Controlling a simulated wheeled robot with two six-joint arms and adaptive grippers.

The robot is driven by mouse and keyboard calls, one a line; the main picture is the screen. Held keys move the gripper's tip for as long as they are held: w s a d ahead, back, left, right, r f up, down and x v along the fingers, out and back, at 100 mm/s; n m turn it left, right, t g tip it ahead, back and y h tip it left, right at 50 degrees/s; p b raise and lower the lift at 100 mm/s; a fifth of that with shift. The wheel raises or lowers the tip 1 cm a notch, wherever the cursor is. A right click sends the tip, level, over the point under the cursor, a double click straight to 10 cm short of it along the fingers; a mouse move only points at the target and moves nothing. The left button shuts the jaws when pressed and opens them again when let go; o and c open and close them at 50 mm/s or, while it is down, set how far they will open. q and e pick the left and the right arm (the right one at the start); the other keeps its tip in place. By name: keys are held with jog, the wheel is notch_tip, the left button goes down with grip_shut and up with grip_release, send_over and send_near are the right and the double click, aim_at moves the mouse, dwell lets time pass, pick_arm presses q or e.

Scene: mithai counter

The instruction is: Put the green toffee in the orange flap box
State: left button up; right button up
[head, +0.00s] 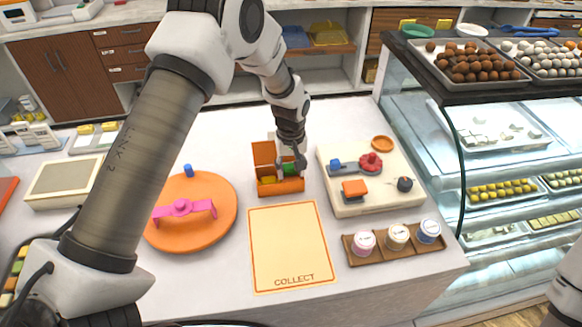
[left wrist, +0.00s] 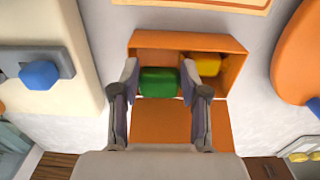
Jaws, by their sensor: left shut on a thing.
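The orange flap box (head: 281,189) stands on the counter behind the COLLECT mat, with its flap (head: 263,153) open. It also shows in the left wrist view (left wrist: 185,40). My left gripper (head: 289,168) points down at the box opening, shut on the green toffee (left wrist: 158,82), which sits between its two fingers. The toffee is at or just inside the opening; I cannot tell whether it touches the box floor. A yellow toffee (left wrist: 206,64) lies inside the box, close beside one finger. My right gripper is not in view.
An orange round board with a pink handle (head: 182,207) lies left of the box. A cream board (head: 355,205) with small items stands close on the right. The COLLECT mat (head: 290,250) is bare. A rack of small jars (head: 395,243) and a glass display case are further right.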

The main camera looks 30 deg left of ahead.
pick_arm(q)
jog(key=shift+f, duration=0.2)
jog(key=o, duration=1.1)
jog(key=shift+r, duration=0.1)
notch_tip(320, 180, up, 5)
jog(key=p, duration=0.3)
jog(key=shift+p, duration=0.4)
jog(key=shift+r+p, duration=0.55)
jog(key=shift+r, duration=0.45)
jog(key=shift+f, duration=0.2)
